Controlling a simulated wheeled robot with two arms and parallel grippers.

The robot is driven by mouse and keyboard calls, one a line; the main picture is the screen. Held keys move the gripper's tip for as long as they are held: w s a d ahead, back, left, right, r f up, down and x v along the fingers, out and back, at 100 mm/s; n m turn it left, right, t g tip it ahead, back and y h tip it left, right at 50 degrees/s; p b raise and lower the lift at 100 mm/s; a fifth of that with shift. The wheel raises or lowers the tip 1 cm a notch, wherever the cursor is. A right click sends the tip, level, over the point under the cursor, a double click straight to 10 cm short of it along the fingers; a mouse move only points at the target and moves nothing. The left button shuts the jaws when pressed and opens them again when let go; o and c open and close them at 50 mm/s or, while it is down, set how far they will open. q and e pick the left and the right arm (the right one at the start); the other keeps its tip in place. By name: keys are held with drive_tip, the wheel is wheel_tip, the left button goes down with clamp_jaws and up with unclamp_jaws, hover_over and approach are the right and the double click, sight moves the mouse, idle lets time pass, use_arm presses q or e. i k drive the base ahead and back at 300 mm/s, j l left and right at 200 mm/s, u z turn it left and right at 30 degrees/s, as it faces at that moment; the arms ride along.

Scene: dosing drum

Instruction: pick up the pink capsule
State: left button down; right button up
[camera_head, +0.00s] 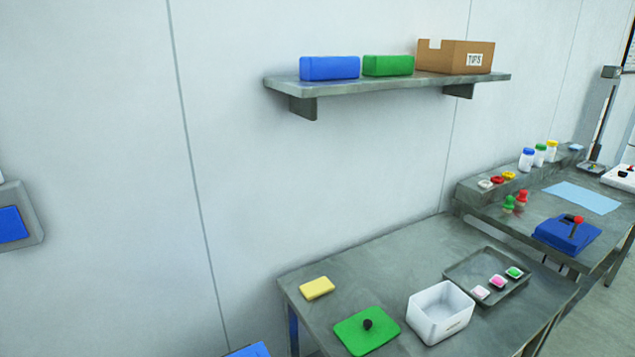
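A small dark tray (462,273) lies on the near table, right of the white bin. In it stand three small items in a slanting row. The middle one is pink (497,282) with a dark edge and looks like the pink capsule, though it is too small to be sure. The one at the left is paler, whitish pink (480,293). The one at the right is green (514,272). Neither of my grippers is in view.
On the near table are a white bin (441,312), a green plate (366,332) with a black knob and a yellow block (317,288). A second table at the right holds a blue device (566,236) with a red-tipped lever. A wall shelf (390,83) hangs above.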

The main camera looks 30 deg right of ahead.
sight(498, 280)
drive_tip(key=z, duration=2.1)
drive_tip(key=u, duration=0.55)
drive_tip(key=i+l+u, duration=0.2)
drive_tip(key=l, duration=0.15)
drive_tip(key=i+l+u, duration=0.2)
drive_tip(key=l, duration=0.15)
drive_tip(key=i+l+u, duration=0.1)
drive_tip(key=l+u, duration=0.15)
drive_tip(key=l, duration=0.15)
drive_tip(key=l+u, duration=0.2)
drive_tip(key=l, duration=0.2)
drive_tip(key=i+l, duration=0.1)
drive_tip(key=l, duration=0.35)
drive_tip(key=i+l, duration=0.1)
drive_tip(key=l, duration=0.3)
drive_tip(key=i+l, duration=0.15)
drive_tip(key=l, duration=0.3)
